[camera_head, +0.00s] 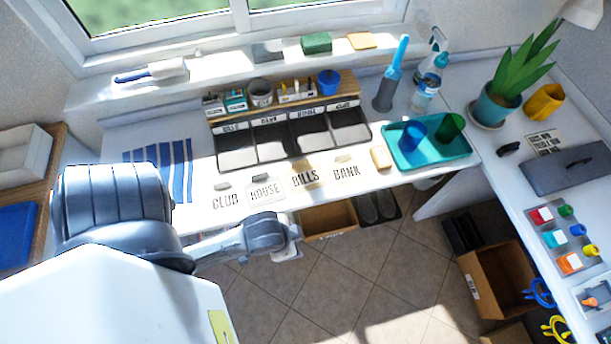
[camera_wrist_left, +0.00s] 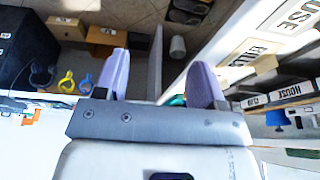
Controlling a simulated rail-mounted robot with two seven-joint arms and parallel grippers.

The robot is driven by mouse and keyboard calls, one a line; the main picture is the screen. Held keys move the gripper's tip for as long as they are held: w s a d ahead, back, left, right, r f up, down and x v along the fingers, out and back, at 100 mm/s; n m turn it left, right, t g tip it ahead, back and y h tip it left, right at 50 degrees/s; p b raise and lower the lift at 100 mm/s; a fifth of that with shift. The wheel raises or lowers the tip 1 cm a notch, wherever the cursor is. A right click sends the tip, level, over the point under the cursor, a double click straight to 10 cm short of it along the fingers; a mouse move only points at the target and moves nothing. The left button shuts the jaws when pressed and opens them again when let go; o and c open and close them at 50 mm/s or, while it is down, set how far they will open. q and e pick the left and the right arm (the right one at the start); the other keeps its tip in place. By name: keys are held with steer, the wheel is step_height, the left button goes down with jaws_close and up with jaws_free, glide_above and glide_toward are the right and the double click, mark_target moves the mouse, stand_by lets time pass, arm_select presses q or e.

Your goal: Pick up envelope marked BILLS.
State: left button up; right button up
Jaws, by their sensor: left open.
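The envelope marked BILLS (camera_head: 306,179) is beige with dark letters. It lies flat near the front edge of the desk, between the HOUSE envelope (camera_head: 267,189) and the BANK envelope (camera_head: 346,171). The CLUB envelope (camera_head: 225,201) lies at the left end of the row. My left gripper (camera_head: 291,236) is in front of the desk edge, apart from the envelopes. In the left wrist view my left gripper (camera_wrist_left: 162,82) has its two purple fingers apart with nothing between them. There the BILLS envelope (camera_wrist_left: 252,50) shows to the right of the fingers. My right gripper is not in view.
A dark sorter (camera_head: 290,141) with labelled compartments stands behind the envelopes. A tan block (camera_head: 381,158) lies right of BANK. A teal tray (camera_head: 433,149) holds blue and green cups. A cardboard box (camera_head: 328,222) is below the desk edge. The floor in front is open.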

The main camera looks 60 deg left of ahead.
arm_select(q)
steer(key=shift+o, duration=0.4)
steer(key=o, duration=0.5)
steer(key=shift+a, duration=0.1)
